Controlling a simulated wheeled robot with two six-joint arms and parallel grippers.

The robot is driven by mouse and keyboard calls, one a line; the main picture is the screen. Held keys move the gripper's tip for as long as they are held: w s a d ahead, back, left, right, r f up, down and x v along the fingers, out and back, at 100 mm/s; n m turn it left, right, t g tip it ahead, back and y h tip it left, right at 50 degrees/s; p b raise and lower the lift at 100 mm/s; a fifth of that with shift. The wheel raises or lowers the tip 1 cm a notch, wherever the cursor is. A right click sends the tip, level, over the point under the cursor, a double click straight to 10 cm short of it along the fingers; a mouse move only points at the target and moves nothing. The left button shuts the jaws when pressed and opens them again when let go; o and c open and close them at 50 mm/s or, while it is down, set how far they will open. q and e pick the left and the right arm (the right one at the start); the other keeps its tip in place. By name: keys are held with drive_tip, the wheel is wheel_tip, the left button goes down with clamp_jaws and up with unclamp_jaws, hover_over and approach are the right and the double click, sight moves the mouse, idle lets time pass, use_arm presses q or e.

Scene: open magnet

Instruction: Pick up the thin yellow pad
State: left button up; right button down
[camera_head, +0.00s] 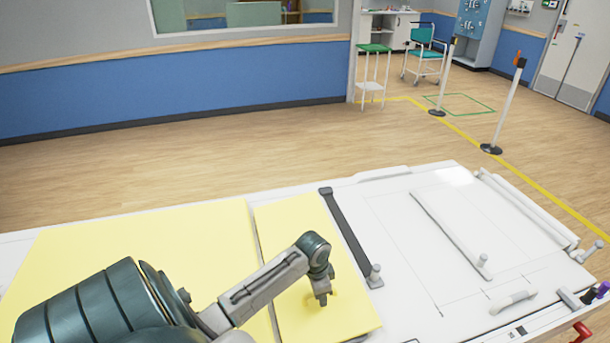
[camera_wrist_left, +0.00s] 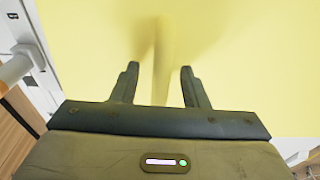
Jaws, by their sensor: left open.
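A narrow yellow pad (camera_head: 290,225) lies flat on the white table beside a wider yellow pad (camera_head: 190,235). My left gripper (camera_head: 322,301) points down at the narrow pad, near its front right part. In the left wrist view yellow padding (camera_wrist_left: 240,60) fills most of the picture. A narrow raised yellow strip (camera_wrist_left: 161,50) runs between the two parted fingers of the left gripper (camera_wrist_left: 160,68). The fingers stand apart on either side of the strip. I cannot tell whether they touch the pad. My right gripper is not in view.
A dark bar (camera_head: 348,232) with a grey knob lies right of the narrow pad. The white table (camera_head: 400,235) extends right, with a grey rod (camera_head: 450,232) and a handle (camera_head: 513,302) on it. Wooden floor (camera_head: 260,150) lies open beyond the table.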

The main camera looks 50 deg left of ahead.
use_arm(q)
clamp_jaws()
